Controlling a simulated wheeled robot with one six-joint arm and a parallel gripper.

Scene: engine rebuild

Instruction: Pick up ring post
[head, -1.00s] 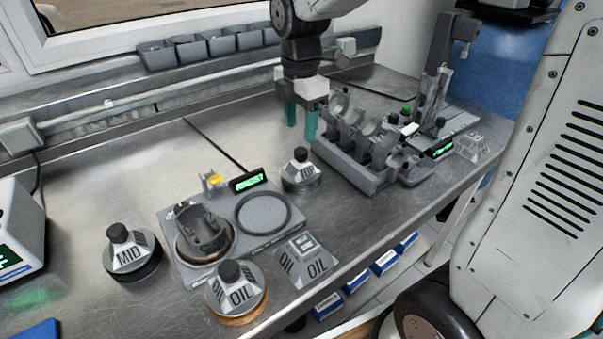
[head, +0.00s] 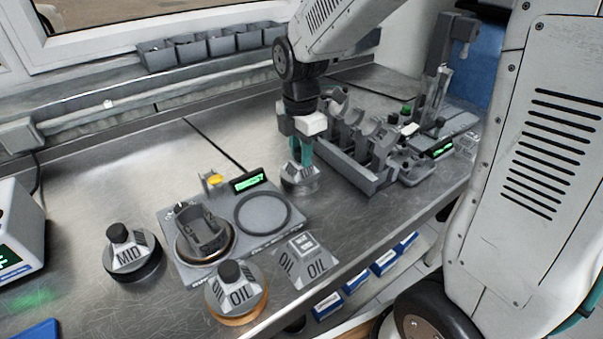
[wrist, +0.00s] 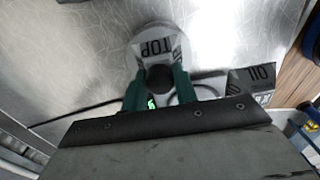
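The ring post marked TOP (head: 299,184) stands upright on the metal bench, behind the grey plate; it also shows in the wrist view (wrist: 157,45). My gripper (head: 302,155) is down at its top, with teal fingers on either side of the black knob (wrist: 159,77). The fingers look open around the knob, and no firm hold can be made out. The post marked MID (head: 131,256) stands at the left. The post marked OIL (head: 238,294) stands at the front.
The grey plate (head: 285,233) carries a piston part (head: 203,232) and a dark ring outline. An engine block fixture (head: 365,150) stands close to the right of my gripper. Small bins (head: 205,47) line the back wall. The bench at back left is clear.

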